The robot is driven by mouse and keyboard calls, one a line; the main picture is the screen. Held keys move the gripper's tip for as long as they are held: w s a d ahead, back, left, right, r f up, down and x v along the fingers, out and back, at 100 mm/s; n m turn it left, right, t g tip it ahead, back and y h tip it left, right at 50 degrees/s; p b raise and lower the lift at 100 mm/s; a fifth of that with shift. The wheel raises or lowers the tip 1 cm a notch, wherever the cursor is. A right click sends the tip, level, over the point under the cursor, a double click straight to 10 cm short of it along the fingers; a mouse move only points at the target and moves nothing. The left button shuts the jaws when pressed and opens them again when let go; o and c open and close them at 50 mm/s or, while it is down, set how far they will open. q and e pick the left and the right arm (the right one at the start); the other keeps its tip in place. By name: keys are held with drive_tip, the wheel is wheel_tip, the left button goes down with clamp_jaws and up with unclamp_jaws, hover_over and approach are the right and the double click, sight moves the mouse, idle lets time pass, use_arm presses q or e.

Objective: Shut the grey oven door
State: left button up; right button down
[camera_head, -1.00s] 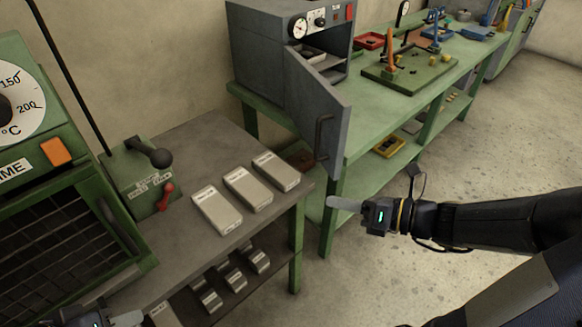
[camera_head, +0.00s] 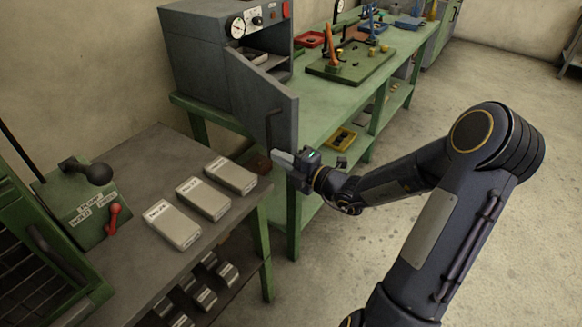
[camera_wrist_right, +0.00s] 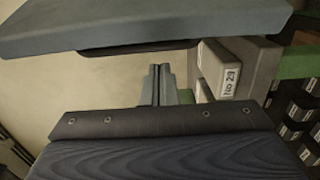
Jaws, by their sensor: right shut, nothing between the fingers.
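The grey oven (camera_head: 205,60) stands on the green bench with its door (camera_head: 258,95) swung wide open towards me. The door has a dark vertical handle (camera_head: 268,128) near its free edge. My right gripper (camera_head: 284,159) is shut and empty, at the lower free edge of the door; I cannot tell whether it touches. In the right wrist view the shut fingers (camera_wrist_right: 159,85) point away below the blue-grey door panel (camera_wrist_right: 150,25).
Several pale labelled blocks (camera_head: 203,199) lie on the nearer grey-topped table (camera_head: 150,150). A green lever box (camera_head: 85,205) stands at the left. A green board with tools (camera_head: 355,68) is on the bench right of the oven. Open floor (camera_head: 400,130) lies to the right.

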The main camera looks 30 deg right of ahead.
sight(292, 154)
drive_tip(key=shift+s+d, duration=0.15)
drive_tip(key=shift+d, duration=1.4)
